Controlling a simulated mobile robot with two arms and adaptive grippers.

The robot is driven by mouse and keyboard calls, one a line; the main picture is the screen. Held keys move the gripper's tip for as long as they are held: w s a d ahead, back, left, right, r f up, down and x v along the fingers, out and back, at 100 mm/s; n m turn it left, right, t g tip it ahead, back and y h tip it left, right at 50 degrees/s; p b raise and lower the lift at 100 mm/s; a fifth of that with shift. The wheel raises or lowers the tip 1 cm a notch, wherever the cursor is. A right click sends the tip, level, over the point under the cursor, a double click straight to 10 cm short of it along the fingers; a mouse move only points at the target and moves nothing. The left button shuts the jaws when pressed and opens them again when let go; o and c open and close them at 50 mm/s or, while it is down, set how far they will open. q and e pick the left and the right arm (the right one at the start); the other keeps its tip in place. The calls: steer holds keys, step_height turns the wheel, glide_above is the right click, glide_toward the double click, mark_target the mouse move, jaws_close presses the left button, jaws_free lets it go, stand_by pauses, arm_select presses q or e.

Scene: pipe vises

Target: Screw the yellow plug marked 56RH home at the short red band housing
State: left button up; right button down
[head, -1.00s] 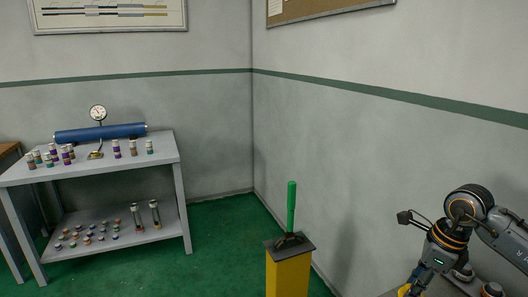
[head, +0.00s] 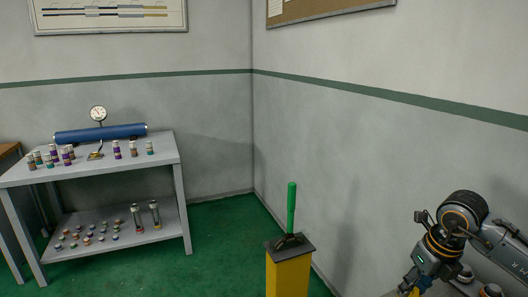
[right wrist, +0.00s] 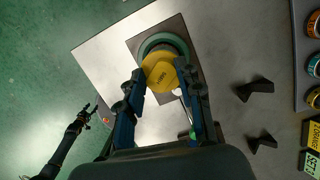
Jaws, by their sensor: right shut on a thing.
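A round yellow plug (right wrist: 160,68) with small dark marking, too small to read for sure, sits between the fingers of my right gripper (right wrist: 163,84) in the right wrist view. The gripper is shut on it. A green ring (right wrist: 163,40) shows behind the plug, on a dark square plate (right wrist: 192,48); I cannot tell how far the plug sits inside. No red band shows there. In the head view my right gripper (head: 412,284) is at the bottom right, its tips partly cut off. A dark arm, probably my left, shows in the right wrist view; its gripper (right wrist: 90,112) is too small to read.
Two black wedge-like pieces (right wrist: 255,89) lie on the grey bench top, right of the plate. Ringed parts and yellow labels (right wrist: 313,135) line its right edge. In the head view a yellow post (head: 288,274) with a green lever stands left of my right arm.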

steer(key=c, duration=0.8)
jaws_free()
